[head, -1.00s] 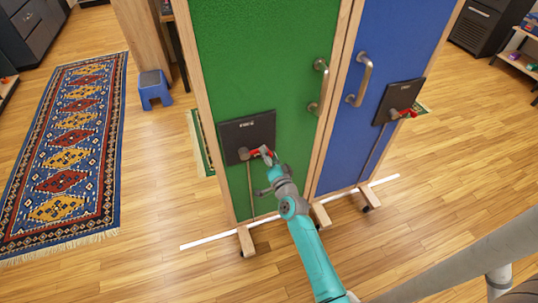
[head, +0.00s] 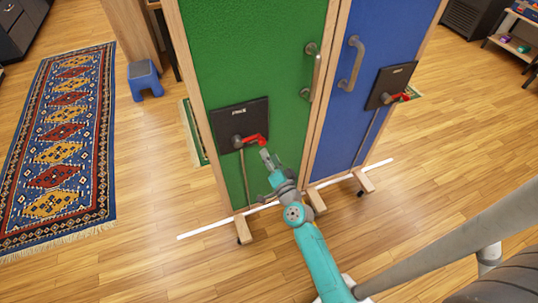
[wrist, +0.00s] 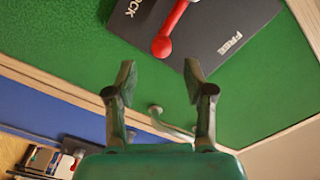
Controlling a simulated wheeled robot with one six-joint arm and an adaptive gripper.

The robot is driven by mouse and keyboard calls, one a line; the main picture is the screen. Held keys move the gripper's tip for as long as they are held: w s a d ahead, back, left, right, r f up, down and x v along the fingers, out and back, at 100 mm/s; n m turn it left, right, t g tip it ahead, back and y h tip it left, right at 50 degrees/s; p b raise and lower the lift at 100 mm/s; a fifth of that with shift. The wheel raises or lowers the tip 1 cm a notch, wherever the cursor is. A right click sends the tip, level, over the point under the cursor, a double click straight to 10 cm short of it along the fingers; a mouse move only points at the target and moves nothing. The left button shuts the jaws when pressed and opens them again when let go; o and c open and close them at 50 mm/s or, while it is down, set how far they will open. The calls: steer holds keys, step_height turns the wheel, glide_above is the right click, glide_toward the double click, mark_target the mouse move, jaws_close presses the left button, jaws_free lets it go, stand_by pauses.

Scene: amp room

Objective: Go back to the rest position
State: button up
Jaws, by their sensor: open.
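My gripper (head: 268,160) is open and empty just below and to the right of a red lever (head: 252,141) on the green panel (head: 260,50). In the wrist view the gripper (wrist: 160,85) has its two fingers spread apart, with the red lever (wrist: 168,32) ahead of them and not between them. The lever sits on a black plate (head: 226,115) with white lettering, and "FREE" is legible in the wrist view. The lever points to the right in the head view. My teal arm reaches up from the bottom.
A blue panel (head: 380,50) with its own black plate (head: 390,83) and red lever (head: 398,97) stands on the right. Grey handles (head: 352,65) stick out. Wooden feet (head: 316,200) and a white floor line (head: 215,229) lie below. A patterned rug (head: 65,140) and blue stool (head: 144,78) are left.

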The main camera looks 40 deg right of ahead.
stand_by(0.4)
steer(key=s+a+n+y, duration=0.15)
steer(key=s+a, duration=0.25)
steer(key=s, duration=0.4)
steer(key=s+a+f+n+g, duration=0.1)
steer(key=s+a+n, duration=0.25)
steer(key=s, duration=0.35)
steer(key=s+a+n+y, duration=0.1)
steer(key=s+a+n, duration=0.1)
steer(key=s+a, duration=0.45)
steer(key=s+a+r+n+y, duration=0.1)
steer(key=s+a+r+n, duration=0.1)
steer(key=s+r, duration=0.3)
steer(key=s+a+r+n+g+y, duration=0.1)
steer(key=s+r+n, duration=0.4)
steer(key=s, duration=0.8)
steer(key=shift+s+a+r+y, duration=0.2)
steer(key=shift+a+r+y, duration=0.35)
steer(key=shift+r, duration=0.2)
